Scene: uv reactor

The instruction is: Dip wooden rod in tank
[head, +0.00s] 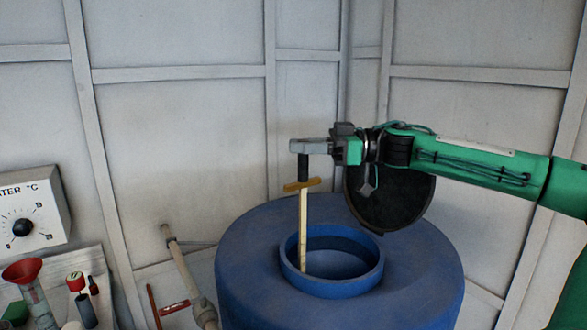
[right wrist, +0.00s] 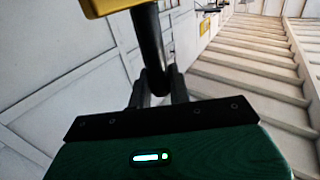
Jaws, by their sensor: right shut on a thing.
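The wooden rod (head: 303,220) is pale and hangs upright, with a yellow-brown crosspiece (head: 302,185) and a black handle (head: 303,168) at its top. My right gripper (head: 303,147) is shut on the handle; the handle also shows between the fingers in the right wrist view (right wrist: 152,45). The blue tank (head: 240,270) has a round raised opening at its top. The rod's lower end is inside the opening, near its left rim, and its tip is hidden or just at the rim's inner edge; I cannot tell which. My left gripper is not in view.
A dark round lid (head: 390,200) stands open behind the tank opening, below my right arm. At left are a dial box (head: 30,215), a red funnel (head: 22,270), small bottles and a pipe (head: 185,275) beside the tank. Panelled walls stand behind.

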